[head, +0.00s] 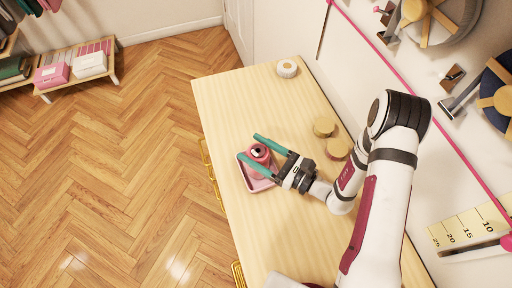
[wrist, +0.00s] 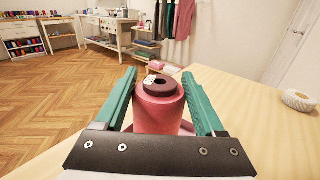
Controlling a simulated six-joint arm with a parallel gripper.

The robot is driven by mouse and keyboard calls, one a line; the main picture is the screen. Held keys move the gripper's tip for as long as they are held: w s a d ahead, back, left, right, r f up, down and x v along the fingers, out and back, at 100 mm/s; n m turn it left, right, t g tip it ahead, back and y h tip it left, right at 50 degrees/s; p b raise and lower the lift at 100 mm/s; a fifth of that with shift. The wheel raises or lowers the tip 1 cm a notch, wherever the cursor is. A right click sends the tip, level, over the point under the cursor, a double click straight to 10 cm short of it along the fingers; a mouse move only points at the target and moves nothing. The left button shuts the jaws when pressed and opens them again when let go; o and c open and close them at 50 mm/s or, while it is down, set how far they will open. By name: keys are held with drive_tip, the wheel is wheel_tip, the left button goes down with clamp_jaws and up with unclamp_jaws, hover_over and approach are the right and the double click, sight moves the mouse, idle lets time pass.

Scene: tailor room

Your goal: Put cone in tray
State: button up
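The cone (head: 259,152) is a pinkish-red spool with a dark hole in its top. It is upright between the teal fingers of my gripper (head: 262,153), and it also fills the middle of the wrist view (wrist: 160,108). The fingers are spread wide, one on each side of the cone, with what look like narrow gaps. The pink tray (head: 262,187) lies on the table under my gripper and the cone. The cone's base is hidden, so I cannot tell whether it touches the tray floor.
The pale wooden table (head: 225,100) is mostly clear to the far side. A white tape roll (head: 287,68) sits at the far end. Two wooden round pieces (head: 324,127) (head: 337,149) lie to the right of my gripper, near the wall.

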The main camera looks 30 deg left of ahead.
drive_tip(key=o, duration=0.4)
drive_tip(key=shift+c, duration=0.2)
drive_tip(key=shift+r, duration=0.1)
drive_tip(key=d, duration=0.5)
drive_tip(key=s+d, duration=0.1)
drive_tip(key=d, duration=0.1)
drive_tip(key=shift+d, duration=0.25)
drive_tip(key=s+a+r+n+g+h, duration=0.3)
drive_tip(key=s+r+n+g+h, duration=0.4)
drive_tip(key=s+r+n+g, duration=0.95)
drive_tip(key=d+f+m+t+h, duration=0.2)
drive_tip(key=d+t+h, duration=0.6)
drive_tip(key=d+t, duration=0.5)
drive_tip(key=d+f, duration=0.1)
drive_tip(key=d, duration=0.3)
drive_tip(key=shift+w+d+h, duration=0.3)
drive_tip(key=shift+w+d, duration=0.05)
